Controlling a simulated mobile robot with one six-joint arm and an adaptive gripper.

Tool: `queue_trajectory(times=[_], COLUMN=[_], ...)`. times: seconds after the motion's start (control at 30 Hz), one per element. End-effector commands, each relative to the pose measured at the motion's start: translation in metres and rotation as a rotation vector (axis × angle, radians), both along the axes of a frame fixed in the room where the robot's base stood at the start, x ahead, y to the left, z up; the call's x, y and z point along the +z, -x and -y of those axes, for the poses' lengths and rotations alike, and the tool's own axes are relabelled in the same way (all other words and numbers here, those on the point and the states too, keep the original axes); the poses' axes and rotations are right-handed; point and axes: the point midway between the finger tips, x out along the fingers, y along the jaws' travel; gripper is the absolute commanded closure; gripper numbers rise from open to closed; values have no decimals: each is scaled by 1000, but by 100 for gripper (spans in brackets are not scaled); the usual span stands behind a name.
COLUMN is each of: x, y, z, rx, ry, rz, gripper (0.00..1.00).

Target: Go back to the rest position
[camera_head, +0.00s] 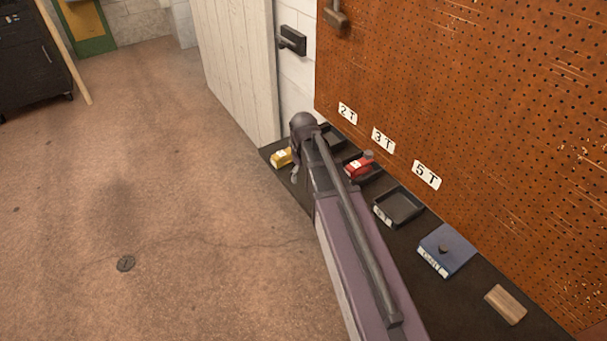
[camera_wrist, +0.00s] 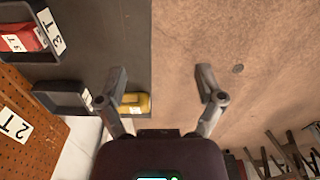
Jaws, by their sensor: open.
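My gripper (camera_wrist: 163,82) is open in the wrist view, its two fingers wide apart with nothing between the tips. It hangs near the bench edge, with floor behind the right finger. A yellow item (camera_wrist: 136,103) with a white label lies partly behind the left finger; I cannot tell the gap in depth. In the head view my arm crosses the bench and mostly hides the gripper, of which a grey finger (camera_head: 294,174) shows. The yellow item (camera_head: 281,157) is at the bench's far end, just left of the arm's end.
The dark bench (camera_head: 468,288) holds a tray with a red item (camera_head: 359,168), empty trays (camera_head: 401,206), a blue box (camera_head: 449,249) and a wooden block (camera_head: 506,304). A pegboard (camera_head: 470,110) rises behind, with a white panel (camera_head: 237,70) beyond. The floor (camera_head: 150,190) at left is clear.

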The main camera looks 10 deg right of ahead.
Motion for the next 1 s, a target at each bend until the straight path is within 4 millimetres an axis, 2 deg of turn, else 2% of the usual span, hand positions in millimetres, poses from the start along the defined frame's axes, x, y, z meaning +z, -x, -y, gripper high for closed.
queue_trajectory(times=[0.33,0.47,0.57,0.8,0.9,1.0], x=[0,0,0,0,0,0], y=[0,9,29,96,116,127], z=[0,-1,-2,-6,-8,-9], rx=[1,-20,-72,-284,-361,-408], ry=[0,0,0,0,0,0], rz=[0,0,0,0,0,0], gripper=[13,13,13,13,13,13])
